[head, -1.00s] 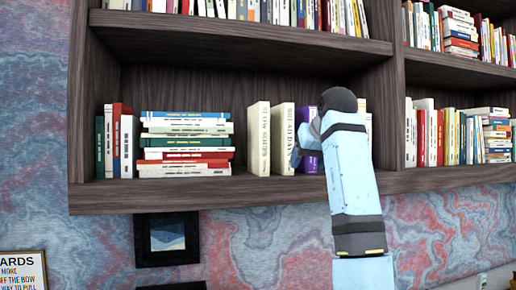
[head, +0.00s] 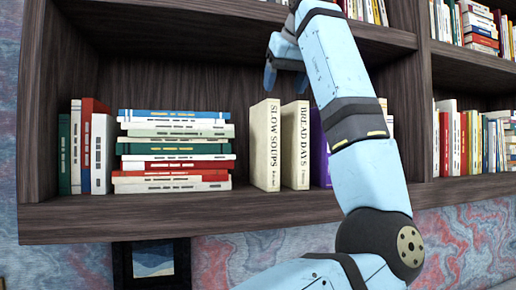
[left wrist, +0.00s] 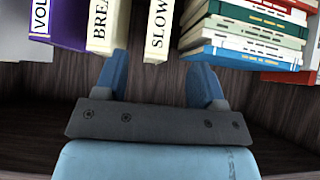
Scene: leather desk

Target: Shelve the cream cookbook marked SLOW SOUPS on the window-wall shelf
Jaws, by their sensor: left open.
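The cream cookbook marked SLOW SOUPS (head: 266,145) stands upright on the shelf board (head: 230,207), spine outward. It is just left of the cream BREAD DAYS book (head: 296,145). In the left wrist view SLOW SOUPS (left wrist: 159,28) lies ahead of the fingers, near the middle between them. My left gripper (head: 271,78) is open and empty, raised above the tops of these books, with its fingers pointing down in the head view. Both spread fingers of the left gripper (left wrist: 158,62) show in the left wrist view. My right gripper is not in view.
A purple book (head: 319,148) stands right of BREAD DAYS, partly behind my left arm. A flat stack of books (head: 175,152) lies to the left, with a narrow gap before SLOW SOUPS. Upright books (head: 85,147) stand farther left. An upper shelf (head: 200,22) hangs close above.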

